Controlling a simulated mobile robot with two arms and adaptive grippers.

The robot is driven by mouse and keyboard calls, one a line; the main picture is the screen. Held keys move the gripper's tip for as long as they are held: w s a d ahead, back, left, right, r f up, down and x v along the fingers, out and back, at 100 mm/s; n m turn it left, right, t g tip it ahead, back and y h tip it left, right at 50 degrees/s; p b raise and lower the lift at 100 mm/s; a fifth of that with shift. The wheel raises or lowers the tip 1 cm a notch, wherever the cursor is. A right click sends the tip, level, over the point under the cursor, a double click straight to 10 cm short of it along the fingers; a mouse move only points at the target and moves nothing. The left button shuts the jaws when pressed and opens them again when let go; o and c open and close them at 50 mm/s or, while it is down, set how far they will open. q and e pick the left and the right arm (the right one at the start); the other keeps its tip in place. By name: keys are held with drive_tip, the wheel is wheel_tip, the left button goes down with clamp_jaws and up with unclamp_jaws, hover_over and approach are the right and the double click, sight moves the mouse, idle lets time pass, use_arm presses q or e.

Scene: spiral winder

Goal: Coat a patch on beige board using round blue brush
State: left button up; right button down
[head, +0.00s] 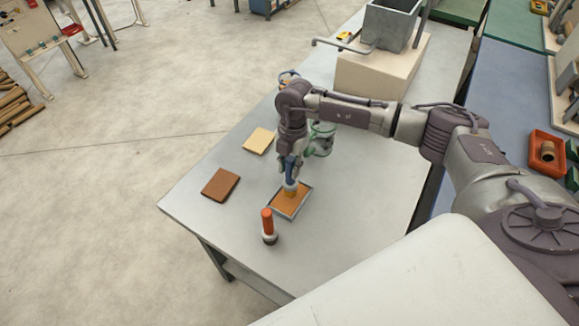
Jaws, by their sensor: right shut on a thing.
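My right gripper (289,165) points straight down and is shut on the round blue brush (290,182). The lower end of the brush is over or in a shallow tray (305,203) that holds an orange-brown layer; I cannot tell how deep it touches. The beige board (259,141) lies flat on the table, behind and to the left of the gripper, apart from it. My left gripper is out of view.
A beige block (375,76) with a metal hopper (388,26) stands at the back.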

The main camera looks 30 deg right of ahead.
sight(290, 160)
drive_tip(key=shift+r+p, duration=1.5)
drive_tip(key=shift+r, duration=0.9)
drive_tip(key=shift+s+f, duration=0.1)
drive_tip(key=shift+f, duration=0.05)
